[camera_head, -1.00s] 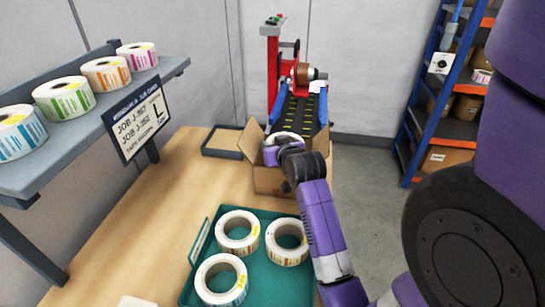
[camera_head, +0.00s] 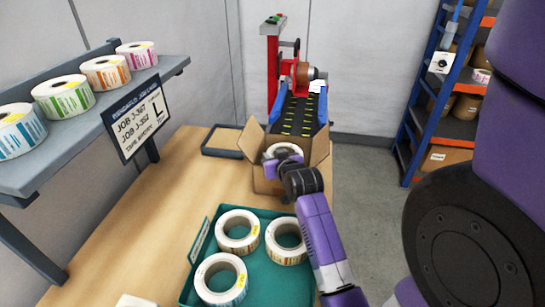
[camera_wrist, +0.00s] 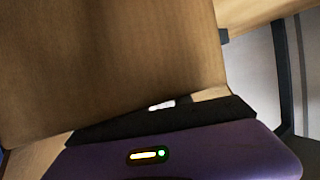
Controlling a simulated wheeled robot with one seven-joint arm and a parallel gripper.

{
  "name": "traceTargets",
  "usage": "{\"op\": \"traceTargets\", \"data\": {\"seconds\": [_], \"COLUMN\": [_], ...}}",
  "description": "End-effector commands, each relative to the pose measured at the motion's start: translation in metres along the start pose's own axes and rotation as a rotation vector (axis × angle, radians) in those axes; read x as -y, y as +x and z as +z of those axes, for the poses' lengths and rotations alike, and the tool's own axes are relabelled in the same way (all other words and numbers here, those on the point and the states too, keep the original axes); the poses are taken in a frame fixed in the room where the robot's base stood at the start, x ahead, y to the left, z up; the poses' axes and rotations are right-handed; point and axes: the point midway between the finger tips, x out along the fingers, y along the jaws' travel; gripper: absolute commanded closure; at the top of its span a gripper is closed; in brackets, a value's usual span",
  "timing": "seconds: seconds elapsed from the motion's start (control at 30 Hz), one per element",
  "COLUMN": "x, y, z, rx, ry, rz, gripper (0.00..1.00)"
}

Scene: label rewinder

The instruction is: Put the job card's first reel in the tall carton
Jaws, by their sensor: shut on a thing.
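The open carton (camera_head: 265,186) stands on the far end of the bench with its flaps spread. My gripper (camera_head: 283,155) is at the carton's mouth, shut on a white-rimmed reel (camera_head: 288,148). The reel sits between the flaps, at or just below the rim; its label and lower part are hidden. In the wrist view a brown cardboard face (camera_wrist: 110,60) fills much of the picture, and only a small white patch shows by my gripper. The job card (camera_head: 137,124) hangs under the shelf, with lines seeming to read J-367 and J-352.
A teal tray (camera_head: 256,296) nearby holds three reels. Several colour-labelled reels stand on the grey shelf (camera_head: 75,153) at left. A dark-framed flat tray (camera_head: 222,154) lies left of the carton. The rewinder (camera_head: 296,110) stands behind it. A blue rack (camera_head: 425,105) is at right.

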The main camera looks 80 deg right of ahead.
Motion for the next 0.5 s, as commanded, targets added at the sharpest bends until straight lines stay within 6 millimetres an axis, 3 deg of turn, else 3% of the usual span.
{"op": "traceTargets", "data": {"seconds": [0.23,0.27,0.3,0.5], "x": [0.000,0.000,0.000,0.000], "y": [0.003,0.003,0.003,0.003], "z": [0.013,0.015,0.015,0.017], "rx": [0.018,0.022,0.024,0.027], "ry": [-0.002,-0.002,-0.001,-0.001], "rz": [0.001,0.000,0.000,0.000], "gripper": [1.00,0.69,0.63,0.63]}}
